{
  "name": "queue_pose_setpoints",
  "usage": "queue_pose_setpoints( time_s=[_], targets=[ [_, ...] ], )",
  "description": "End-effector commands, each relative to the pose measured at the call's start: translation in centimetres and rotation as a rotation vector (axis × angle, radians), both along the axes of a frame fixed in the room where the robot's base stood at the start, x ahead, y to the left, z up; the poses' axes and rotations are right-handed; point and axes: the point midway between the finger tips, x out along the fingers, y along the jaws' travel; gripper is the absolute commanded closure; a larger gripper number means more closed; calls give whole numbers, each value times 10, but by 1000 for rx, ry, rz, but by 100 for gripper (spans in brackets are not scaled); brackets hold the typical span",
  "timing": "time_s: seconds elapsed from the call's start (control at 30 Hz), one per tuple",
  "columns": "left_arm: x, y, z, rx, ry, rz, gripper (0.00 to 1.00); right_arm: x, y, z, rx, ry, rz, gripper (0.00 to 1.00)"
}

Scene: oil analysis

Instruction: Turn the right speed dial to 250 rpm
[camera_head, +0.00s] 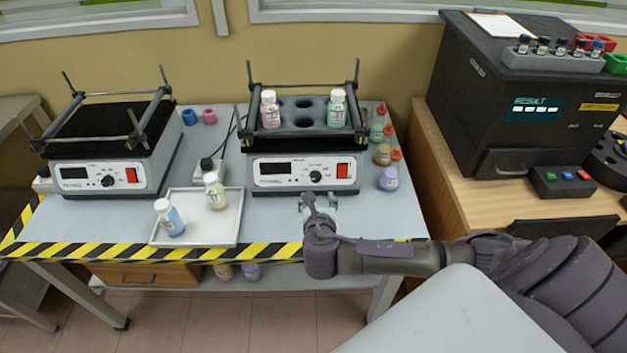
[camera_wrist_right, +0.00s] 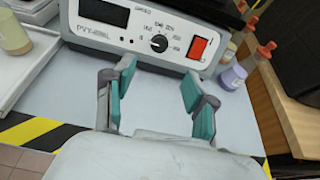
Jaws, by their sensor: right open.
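The right shaker (camera_head: 304,174) stands on the table with a white front panel. Its black speed dial (camera_head: 316,177) sits between a dark display (camera_head: 275,168) and a red switch (camera_head: 343,171). In the right wrist view the dial (camera_wrist_right: 159,43) has a white pointer line and printed marks around it; the numbers are too small to read. My right gripper (camera_head: 319,200) is in front of the panel, below the dial. In the right wrist view its teal-padded fingers (camera_wrist_right: 155,92) are apart and empty, with the dial beyond them, not touched. My left gripper is not in view.
The shaker's rack holds two bottles (camera_head: 270,109) (camera_head: 337,108). A white tray (camera_head: 207,235) with two bottles lies to the left. Small bottles (camera_head: 388,178) stand to the right of the shaker. A second shaker (camera_head: 107,177) is at the left. A wooden counter with an analyser (camera_head: 507,100) stands at right.

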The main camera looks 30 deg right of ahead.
Motion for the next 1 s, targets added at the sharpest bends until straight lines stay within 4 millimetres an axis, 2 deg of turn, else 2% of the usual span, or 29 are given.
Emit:
queue_pose_setpoints(
  time_s=[0.6, 0.8, 1.0],
  targets=[
    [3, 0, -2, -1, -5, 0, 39, 90, -55, -45, 7, 0, -5, 44],
    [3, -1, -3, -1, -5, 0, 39, 102, -63, -51, 7, 2, -3, 44],
    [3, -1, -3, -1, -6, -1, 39, 103, -63, -51, 8, 1, -3, 44]
  ],
)
